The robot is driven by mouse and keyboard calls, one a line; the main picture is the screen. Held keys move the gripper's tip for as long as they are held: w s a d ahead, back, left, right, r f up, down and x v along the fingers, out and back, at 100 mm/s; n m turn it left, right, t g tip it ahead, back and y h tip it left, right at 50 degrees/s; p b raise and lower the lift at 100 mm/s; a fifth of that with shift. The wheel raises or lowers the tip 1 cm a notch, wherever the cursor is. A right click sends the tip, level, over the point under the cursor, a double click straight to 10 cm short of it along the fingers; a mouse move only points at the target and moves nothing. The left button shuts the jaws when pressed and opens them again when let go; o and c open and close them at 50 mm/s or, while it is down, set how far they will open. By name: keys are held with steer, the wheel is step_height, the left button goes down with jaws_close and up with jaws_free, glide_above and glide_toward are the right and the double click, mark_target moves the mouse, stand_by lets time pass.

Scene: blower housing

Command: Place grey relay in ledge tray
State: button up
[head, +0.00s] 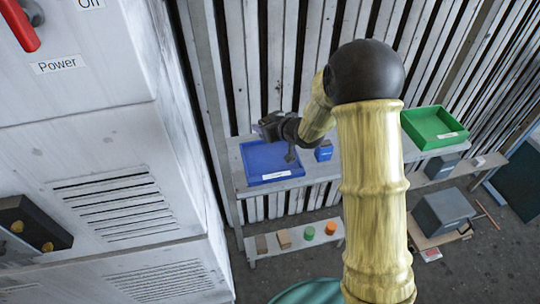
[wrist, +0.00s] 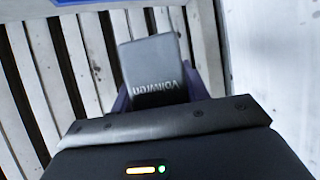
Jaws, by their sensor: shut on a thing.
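My gripper (wrist: 157,88) is shut on the grey relay (wrist: 152,62), a block with printed lettering, held between two purple fingers in the wrist view. In the head view my dark gripper (head: 268,126) is at the back edge of the blue tray (head: 248,180) and above it; the relay cannot be made out there. The blue tray lies on a grey ledge (head: 310,178) against the slatted wall and looks empty where visible. A green tray (head: 436,140) stands farther right. Both trays bear small labels too small to read.
A small blue box (head: 323,152) stands just right of the blue tray. A white cabinet (head: 90,150) rises at the left. A low shelf (head: 265,249) below holds several small blocks. A grey box (head: 442,212) stands at the right.

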steer(key=shift+d, duration=0.15)
steer(key=shift+s+d+f, duration=0.1)
steer(key=shift+s+d, duration=0.05)
steer(key=shift+s, duration=0.2)
steer(key=p, duration=0.1)
glide_above(264, 163)
steer(key=w+d, duration=0.1)
steer(key=w, duration=0.2)
steer(key=shift+d+f, duration=0.1)
steer(key=shift+f, duration=2.65)
steer(key=shift+f, duration=0.1)
steer(key=shift+f+p, duration=0.45)
steer(key=shift+f, duration=1.55)
